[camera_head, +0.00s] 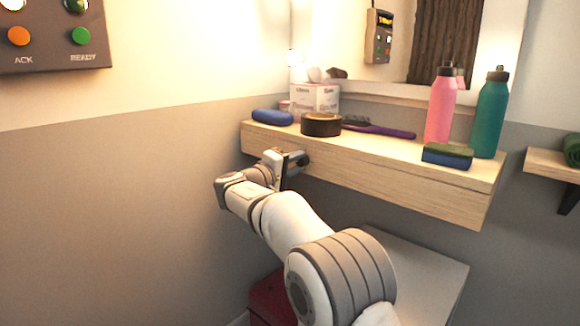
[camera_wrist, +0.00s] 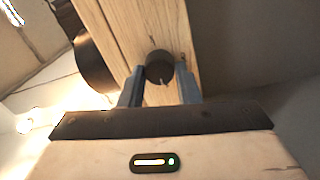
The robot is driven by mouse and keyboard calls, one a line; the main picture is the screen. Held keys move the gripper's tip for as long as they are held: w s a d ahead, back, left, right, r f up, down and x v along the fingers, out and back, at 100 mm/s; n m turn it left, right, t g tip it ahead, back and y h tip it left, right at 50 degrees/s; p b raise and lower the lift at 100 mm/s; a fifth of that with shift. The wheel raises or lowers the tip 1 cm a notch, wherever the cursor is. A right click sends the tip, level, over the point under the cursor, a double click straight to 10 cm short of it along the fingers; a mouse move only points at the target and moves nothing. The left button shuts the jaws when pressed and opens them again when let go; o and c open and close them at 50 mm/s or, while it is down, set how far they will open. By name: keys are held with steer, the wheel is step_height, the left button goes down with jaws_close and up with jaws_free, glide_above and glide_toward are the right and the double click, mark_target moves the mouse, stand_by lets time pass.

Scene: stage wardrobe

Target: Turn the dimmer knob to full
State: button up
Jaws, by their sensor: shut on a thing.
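The dimmer knob (camera_wrist: 159,67) is a round black knob with a small light pointer mark, on the wooden front of the shelf. In the wrist view it sits between the two fingers of my gripper (camera_wrist: 160,82), which is shut on it. In the head view my gripper (camera_head: 291,166) is at the left part of the shelf's front face, and the knob is hidden there behind the gripper.
The wooden shelf (camera_head: 400,186) holds a blue case (camera_head: 272,117), a dark round tin (camera_head: 321,125), a tissue box (camera_head: 314,98), a purple brush (camera_head: 380,131), a sponge (camera_head: 447,156), a pink bottle (camera_head: 440,108) and a teal bottle (camera_head: 489,115). A mirror stands behind.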

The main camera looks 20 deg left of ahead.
steer(key=shift+r, duration=0.25)
steer(key=o, duration=0.8)
steer(key=shift+o, duration=0.8)
steer(key=shift+f, duration=0.15)
steer(key=p+v, duration=0.1)
steer(key=v, duration=0.7)
steer(key=shift+p, duration=0.35)
